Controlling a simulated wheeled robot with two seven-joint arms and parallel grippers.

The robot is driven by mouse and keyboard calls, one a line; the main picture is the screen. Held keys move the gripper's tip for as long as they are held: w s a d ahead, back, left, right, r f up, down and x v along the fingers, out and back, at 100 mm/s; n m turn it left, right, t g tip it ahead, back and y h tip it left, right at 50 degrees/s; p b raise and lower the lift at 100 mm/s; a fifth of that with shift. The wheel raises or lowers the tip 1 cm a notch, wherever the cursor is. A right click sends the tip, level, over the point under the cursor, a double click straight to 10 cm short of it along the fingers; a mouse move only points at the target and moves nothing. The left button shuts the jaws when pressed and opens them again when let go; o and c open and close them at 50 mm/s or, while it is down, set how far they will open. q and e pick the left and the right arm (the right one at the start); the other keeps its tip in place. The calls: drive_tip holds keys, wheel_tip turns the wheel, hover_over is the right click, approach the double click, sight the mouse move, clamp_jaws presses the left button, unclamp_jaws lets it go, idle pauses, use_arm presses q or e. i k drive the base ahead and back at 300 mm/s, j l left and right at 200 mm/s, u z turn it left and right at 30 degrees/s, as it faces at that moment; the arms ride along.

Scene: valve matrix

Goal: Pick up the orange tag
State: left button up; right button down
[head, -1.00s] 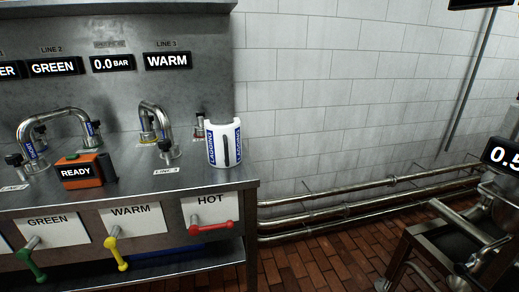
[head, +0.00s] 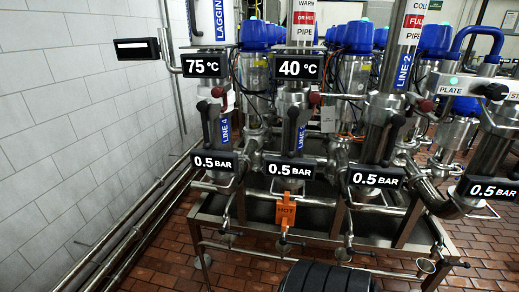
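The orange tag (head: 286,210) hangs at the front of the valve matrix, below the second 0.5 BAR display (head: 291,169) from the left. It is a small flat plate with dark lettering that seems to read HOT, and a narrower part at its top. It hangs upright in front of the steel frame and trough. Neither of my grippers shows in the head view, so I cannot see what they hold.
Steel valves with black handles and several 0.5 BAR displays stand close around the tag. A steel trough frame (head: 215,222) stands below. Pipes (head: 140,228) run along the white tiled wall at left. The brick floor (head: 165,268) is clear at lower left.

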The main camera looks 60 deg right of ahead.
sight(284, 216)
drive_tip(key=z, duration=2.25)
